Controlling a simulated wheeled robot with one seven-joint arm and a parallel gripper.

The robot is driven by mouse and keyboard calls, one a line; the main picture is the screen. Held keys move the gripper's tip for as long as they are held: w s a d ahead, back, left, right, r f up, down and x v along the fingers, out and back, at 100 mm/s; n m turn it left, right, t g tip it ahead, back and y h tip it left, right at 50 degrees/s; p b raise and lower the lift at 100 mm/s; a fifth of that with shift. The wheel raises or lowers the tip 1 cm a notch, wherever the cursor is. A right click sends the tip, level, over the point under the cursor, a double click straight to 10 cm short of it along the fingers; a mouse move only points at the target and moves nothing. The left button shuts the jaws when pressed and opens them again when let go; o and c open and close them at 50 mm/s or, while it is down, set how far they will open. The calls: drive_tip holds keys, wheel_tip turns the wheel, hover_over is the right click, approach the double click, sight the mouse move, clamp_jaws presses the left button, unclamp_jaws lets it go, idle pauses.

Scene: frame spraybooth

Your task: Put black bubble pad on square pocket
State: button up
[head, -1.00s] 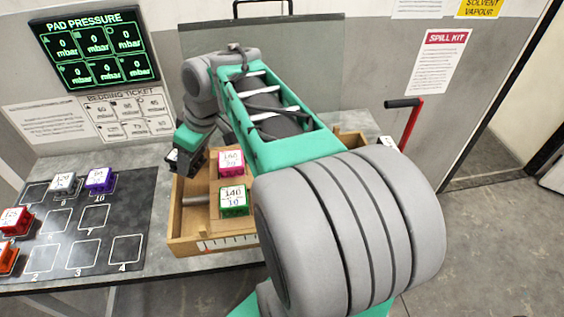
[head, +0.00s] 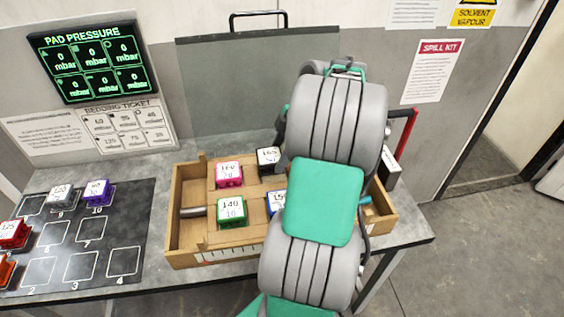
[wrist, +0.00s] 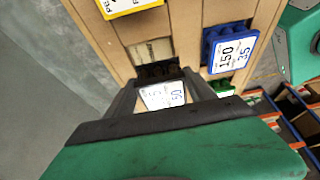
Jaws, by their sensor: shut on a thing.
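The black bubble pad (head: 268,159), with a white label, shows beside the arm at the back row of the wooden frame (head: 180,257). In the wrist view my gripper (wrist: 163,93) is shut on the black bubble pad (wrist: 158,73), its white label facing the camera. A bare square pocket (wrist: 150,50) shows just past the pad, in line with it and beside the blue pad (wrist: 227,48). The pad overlaps the near part of the pocket; I cannot tell whether it touches the frame. The arm hides the gripper in the head view.
Pink (head: 229,173) and green (head: 231,210) pads sit in the frame's left part. A yellow pad (wrist: 130,4) lies farther along. The dark tray (head: 82,240) at left holds grey, purple, red and orange pads. A red-handled lever (head: 410,127) stands at the right.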

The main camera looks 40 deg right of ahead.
drive_tip(key=f, duration=0.2)
drive_tip(key=d+f, duration=0.1)
drive_tip(key=shift+w+f, duration=0.1)
drive_tip(key=shift+f, duration=0.6)
drive_tip(key=shift+f, duration=0.1)
drive_tip(key=o, duration=1.4)
drive_tip(key=shift+d, duration=0.1)
